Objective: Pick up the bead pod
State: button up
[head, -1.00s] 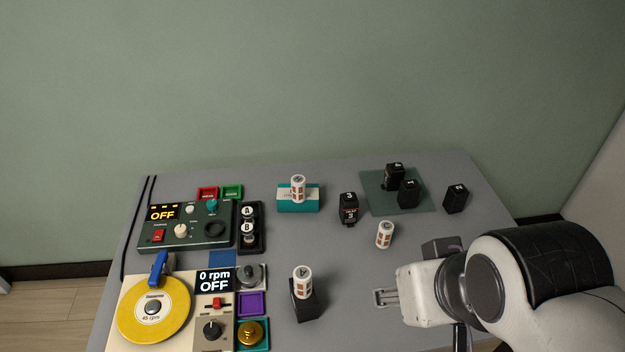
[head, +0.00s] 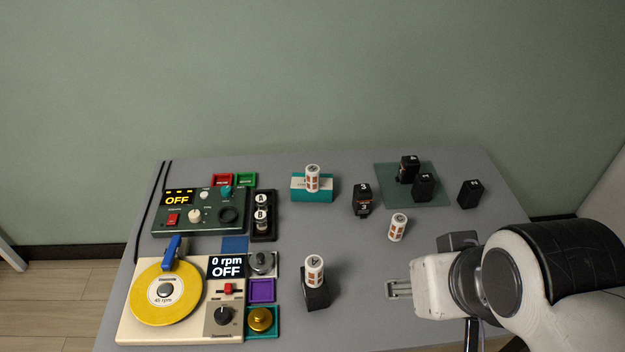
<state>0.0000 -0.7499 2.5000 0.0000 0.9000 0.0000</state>
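Three white cylinders with brown windows could be the bead pod, and I cannot tell which one is. One cylinder (head: 312,179) stands on a teal block (head: 312,196) at the back. A second cylinder (head: 398,227) stands on the bare table right of centre. A third cylinder (head: 315,271) stands on a black block (head: 315,299) near the front. My gripper (head: 393,289) is at the right front, pointing left, apart from all of them. Nothing shows between its fingers, and their opening is too small to judge.
Several black numbered blocks stand at the back right, some on a green mat (head: 388,201). A green console (head: 183,225) reading OFF and a cream turntable unit (head: 132,330) with a yellow disc (head: 150,305) fill the left. The table between the front cylinder and my gripper is clear.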

jog(key=shift+o, duration=0.6)
jog(key=t, duration=0.7)
send_over(313, 180)
jog(key=s+d, duration=0.2)
jog(key=s, duration=0.7)
notch_tip(313, 180, down, 13)
jog(key=shift+w+a+f+t, duration=0.35)
jog(key=shift+w+f, duration=0.2)
jog(key=shift+f, duration=1.15)
jog(key=shift+w+a+f+t, duration=0.3)
jog(key=shift+w+f, duration=0.3)
jog(key=shift+f, duration=1.05)
jog(key=shift+w+a+f+t, duration=0.35)
jog(key=shift+w+f, duration=0.2)
jog(key=shift+f, duration=1.15)
jog(key=shift+x, duration=1.3)
